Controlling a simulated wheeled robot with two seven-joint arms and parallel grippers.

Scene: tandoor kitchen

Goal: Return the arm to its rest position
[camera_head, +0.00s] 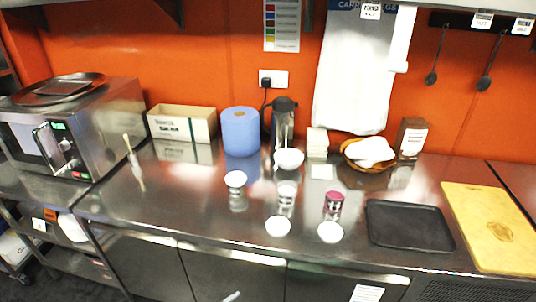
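Neither of my grippers shows in the head view, and I cannot make out either arm. The steel counter (150,212) spans the view. On it stand a white cup (235,179), a white bowl (289,159), a clear shaker (286,195) and a jar with a dark pink label (333,204). Two small white round items, one on the left (278,226) and one on the right (330,232), lie near the front edge.
A microwave (110,115) stands at left. A blue roll (241,131), a box (182,123) and a dark flask (284,122) line the back. A black tray (408,225) and yellow board (490,225) lie at right. The counter's front left is clear.

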